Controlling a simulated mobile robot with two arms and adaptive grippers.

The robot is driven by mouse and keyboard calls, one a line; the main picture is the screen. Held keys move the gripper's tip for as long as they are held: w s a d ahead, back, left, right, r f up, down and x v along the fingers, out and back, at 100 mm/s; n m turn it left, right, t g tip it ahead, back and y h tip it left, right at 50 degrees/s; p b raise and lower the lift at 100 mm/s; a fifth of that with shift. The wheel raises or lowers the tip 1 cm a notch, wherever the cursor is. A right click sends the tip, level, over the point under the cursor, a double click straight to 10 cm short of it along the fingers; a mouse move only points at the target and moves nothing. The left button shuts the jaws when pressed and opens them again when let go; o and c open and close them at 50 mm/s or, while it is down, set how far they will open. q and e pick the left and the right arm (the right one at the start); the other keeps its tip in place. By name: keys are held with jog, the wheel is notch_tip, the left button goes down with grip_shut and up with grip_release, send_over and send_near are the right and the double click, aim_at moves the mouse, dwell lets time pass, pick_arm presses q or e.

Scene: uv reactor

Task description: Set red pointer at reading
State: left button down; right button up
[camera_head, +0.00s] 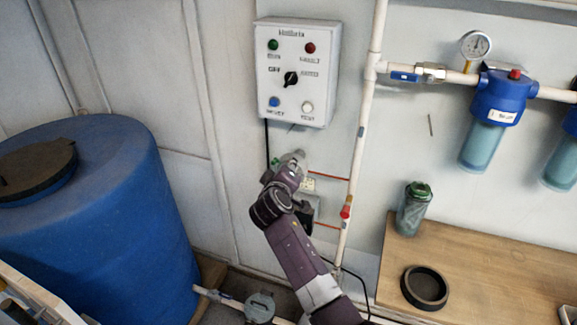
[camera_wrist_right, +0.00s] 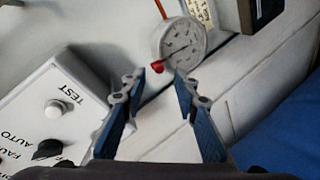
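In the right wrist view, a round white dial gauge (camera_wrist_right: 186,42) is mounted on the wall, with a thin dark needle on its face. The numbers are too small to read. A red part (camera_wrist_right: 157,67) shows at the gauge's rim, near my fingertips; whether it is the red pointer or its knob I cannot tell. My right gripper (camera_wrist_right: 159,82) is open and empty, its blue fingers either side of the line to the red part, with no clear contact. In the head view my right gripper (camera_head: 288,162) is below the control box and largely hides this gauge. My left gripper is not in view.
The control box (camera_head: 297,70) with buttons and a black selector is just above my gripper. A vertical pipe (camera_head: 356,150) stands to the right. A blue tank (camera_head: 100,225) is at the left. A wooden bench (camera_head: 480,270) holds a bottle (camera_head: 413,208) and a black ring (camera_head: 425,287).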

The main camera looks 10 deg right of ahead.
jog(key=shift+v, duration=1.95)
jog(key=shift+f, duration=0.1)
jog(key=s+a+f+n+g+y, duration=0.1)
jog(key=s+f, duration=0.2)
jog(key=f, duration=0.8)
jog(key=s+f+g+y, duration=0.1)
jog(key=s+f+g, duration=0.15)
jog(key=f, duration=0.75)
jog(key=s+f+g+y+b, duration=0.1)
jog(key=s+f, duration=0.6)
jog(key=f, duration=0.4)
jog(key=s+f+g+y, duration=0.1)
jog(key=s+f+g, duration=0.1)
jog(key=s+f, duration=0.7)
jog(key=s+d+f+m+g, duration=0.1)
jog(key=s+f, duration=0.6)
jog(key=s, duration=0.7)
jog(key=s+d+f+m+g+b, duration=0.1)
jog(key=s+d+f, duration=0.3)
jog(key=s+f, duration=0.4)
jog(key=s+d+f+m+g+y, duration=0.1)
jog(key=s+d+f+m+g, duration=0.2)
jog(key=s, duration=1.8)
notch_tip(320, 180, down, 5)
jog(key=shift+d+r+g+b, duration=0.2)
jog(key=shift+d+g+b, duration=0.1)
jog(key=shift+d+g, duration=0.05)
